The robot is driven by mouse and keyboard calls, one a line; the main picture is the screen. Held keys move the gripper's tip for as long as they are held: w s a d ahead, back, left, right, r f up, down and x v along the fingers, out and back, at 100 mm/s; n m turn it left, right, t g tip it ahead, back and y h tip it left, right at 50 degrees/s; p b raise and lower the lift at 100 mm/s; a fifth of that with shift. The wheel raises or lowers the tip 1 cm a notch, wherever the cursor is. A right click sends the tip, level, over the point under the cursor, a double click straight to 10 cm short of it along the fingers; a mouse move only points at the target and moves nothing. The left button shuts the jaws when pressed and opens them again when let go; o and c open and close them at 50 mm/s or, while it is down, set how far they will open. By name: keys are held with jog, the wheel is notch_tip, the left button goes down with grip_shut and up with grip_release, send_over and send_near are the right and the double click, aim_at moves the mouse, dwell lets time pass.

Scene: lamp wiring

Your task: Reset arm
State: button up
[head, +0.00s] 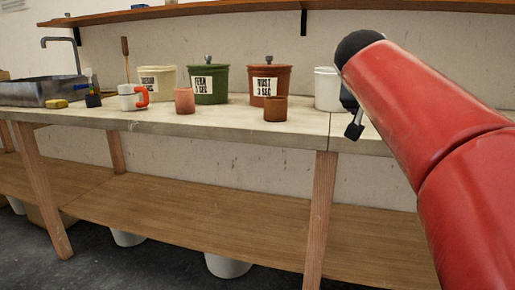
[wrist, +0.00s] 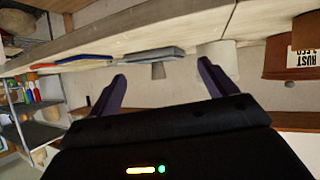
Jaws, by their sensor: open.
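My red arm (head: 415,120) fills the right side of the head view. Part of my gripper (head: 354,126) shows beneath its black joint, in front of the bench and close to a white bucket (head: 326,90). In the wrist view my gripper (wrist: 161,70) has its two dark fingers spread wide apart with nothing between them. The wrist picture appears upside down. A rust-coloured bucket (wrist: 285,55) with a label is at its right, apart from the fingers.
The bench (head: 225,118) holds a cream bucket (head: 168,72), a green bucket (head: 220,97), the rust bucket (head: 284,84), a red-handled mug (head: 127,98), two small pots and a sink (head: 35,92). A wall shelf (head: 230,10) hangs above. The bench front is clear.

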jog(key=s+a+f+n+g+y, duration=0.2)
jog(key=s+a+f+n+y, duration=0.1)
jog(key=s+f, duration=1)
jog(key=s+a+f+n+g+y+p, duration=0.1)
jog(key=s+a+f+y, duration=0.3)
jog(key=s+f, duration=0.9)
notch_tip(320, 180, down, 4)
jog(key=shift+a+f+n+g, duration=0.1)
jog(key=shift+a+n+g, duration=0.7)
jog(key=shift+a, duration=0.4)
